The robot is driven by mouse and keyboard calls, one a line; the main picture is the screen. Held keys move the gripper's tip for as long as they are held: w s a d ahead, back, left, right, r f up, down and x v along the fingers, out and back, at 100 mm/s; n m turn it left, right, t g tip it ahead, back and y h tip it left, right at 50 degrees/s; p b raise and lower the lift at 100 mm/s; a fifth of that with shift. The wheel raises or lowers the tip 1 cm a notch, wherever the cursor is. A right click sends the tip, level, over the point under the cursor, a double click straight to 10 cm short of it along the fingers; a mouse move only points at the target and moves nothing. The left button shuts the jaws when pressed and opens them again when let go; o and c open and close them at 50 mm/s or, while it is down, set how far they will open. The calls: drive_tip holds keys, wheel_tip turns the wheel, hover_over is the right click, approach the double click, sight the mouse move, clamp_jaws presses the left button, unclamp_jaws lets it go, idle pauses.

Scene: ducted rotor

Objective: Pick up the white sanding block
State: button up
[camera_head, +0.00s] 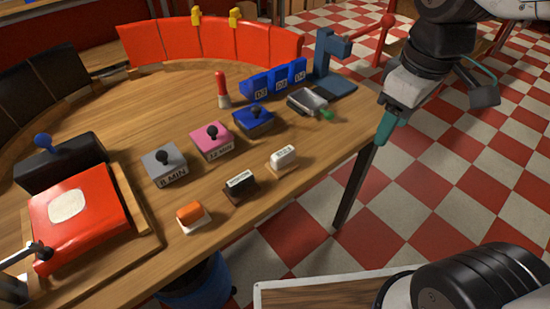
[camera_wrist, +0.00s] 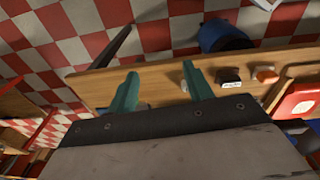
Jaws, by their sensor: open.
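The white sanding block (camera_head: 283,158) sits on the wooden table (camera_head: 330,130) near its front edge, to the right of a black block (camera_head: 239,184) and an orange block (camera_head: 192,215). My gripper (camera_head: 384,130) is off to the right of the white block, beyond the table edge and above the floor, pointing down. In the wrist view my gripper (camera_wrist: 160,72) has its two teal fingers apart with nothing between them but table and floor behind. There the black block (camera_wrist: 229,77) and orange block (camera_wrist: 265,74) show, and the white block is mostly hidden by the right finger.
Grey (camera_head: 164,163), pink (camera_head: 212,141) and blue (camera_head: 254,120) knobbed blocks stand behind the row. A metal piece (camera_head: 306,101), a blue stand (camera_head: 330,55), a red-and-white marker (camera_head: 222,90) and a red box (camera_head: 78,217) are also on the table.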

drive_tip(key=w+a+f+n, duration=0.5)
drive_tip(key=w+a+n, duration=0.3)
drive_tip(key=a+n, duration=0.15)
drive_tip(key=n+g, duration=0.1)
drive_tip(key=n, duration=0.6)
hover_over(283, 152)
wheel_tip(283, 152, down, 6)
drive_tip(key=shift+d+f, duration=0.1)
drive_tip(key=shift+d, duration=0.05)
drive_tip(key=shift+n, duration=0.35)
wheel_tip(283, 152, down, 8)
drive_tip(key=shift+f, duration=0.15)
drive_tip(key=c, duration=1.1)
